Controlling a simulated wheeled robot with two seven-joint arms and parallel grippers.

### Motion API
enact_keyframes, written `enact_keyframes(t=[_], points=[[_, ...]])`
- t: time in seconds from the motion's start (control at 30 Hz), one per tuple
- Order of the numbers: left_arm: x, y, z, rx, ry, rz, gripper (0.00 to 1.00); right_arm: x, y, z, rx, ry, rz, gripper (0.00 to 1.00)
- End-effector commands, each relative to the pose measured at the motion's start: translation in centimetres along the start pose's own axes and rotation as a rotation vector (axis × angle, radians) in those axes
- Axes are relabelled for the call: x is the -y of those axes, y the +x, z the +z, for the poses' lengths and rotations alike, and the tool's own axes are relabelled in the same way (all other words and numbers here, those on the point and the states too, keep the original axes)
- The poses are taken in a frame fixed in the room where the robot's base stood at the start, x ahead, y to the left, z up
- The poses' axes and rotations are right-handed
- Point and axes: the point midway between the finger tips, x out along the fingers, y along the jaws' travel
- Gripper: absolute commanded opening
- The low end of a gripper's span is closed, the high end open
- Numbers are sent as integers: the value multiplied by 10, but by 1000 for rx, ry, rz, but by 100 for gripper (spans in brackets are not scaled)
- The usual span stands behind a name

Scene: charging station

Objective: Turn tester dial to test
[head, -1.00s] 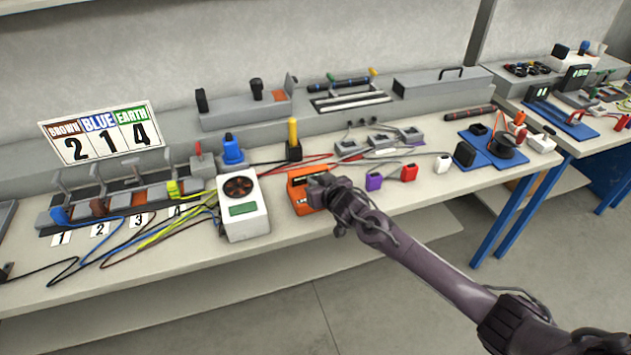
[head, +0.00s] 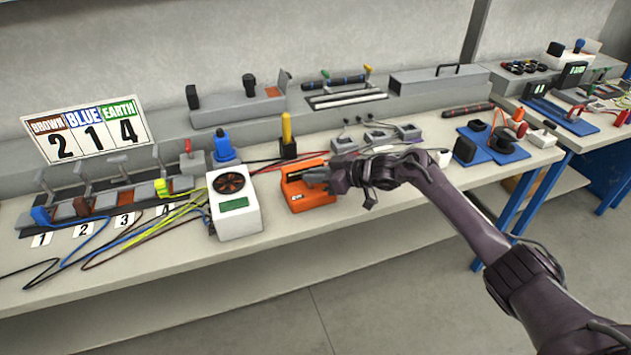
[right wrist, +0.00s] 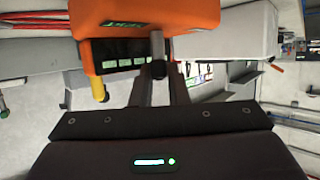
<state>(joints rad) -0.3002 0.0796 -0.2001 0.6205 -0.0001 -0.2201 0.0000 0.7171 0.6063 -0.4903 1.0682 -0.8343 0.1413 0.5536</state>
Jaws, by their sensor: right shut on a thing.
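The orange tester (head: 312,197) lies on the bench, right of the white unit. In the right wrist view the tester (right wrist: 190,17) fills the top, with a small green display (right wrist: 125,23) and a dark face with several pale marks. A grey stubby dial knob (right wrist: 157,44) stands out from that face. My right gripper (head: 322,178) reaches the tester from the right. In the right wrist view its fingertips (right wrist: 158,70) are closed together on the knob. The dial's setting cannot be read. My left gripper is not in view.
A white unit (head: 238,215) with a round brown grille and green screen stands close left of the tester. Coloured wires (head: 140,232) lie further left. A black block with a yellow handle (head: 288,135) stands behind. The bench front (head: 330,222) is clear.

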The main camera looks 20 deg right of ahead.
Motion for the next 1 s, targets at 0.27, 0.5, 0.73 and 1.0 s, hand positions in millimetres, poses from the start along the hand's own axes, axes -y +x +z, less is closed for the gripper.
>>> enact_keyframes(t=[0.27, 0.5, 0.73, 1.0], points=[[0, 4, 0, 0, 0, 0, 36, 1, 1, 1, 2, -8, -22, 0], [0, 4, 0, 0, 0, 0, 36, 1, 1, 1, 2, -8, -22, 0], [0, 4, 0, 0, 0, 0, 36, 1, 1, 0, 2, -8, -21, 36], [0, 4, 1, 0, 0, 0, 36, 0, -2, 1, 2, -8, -20, 36]])
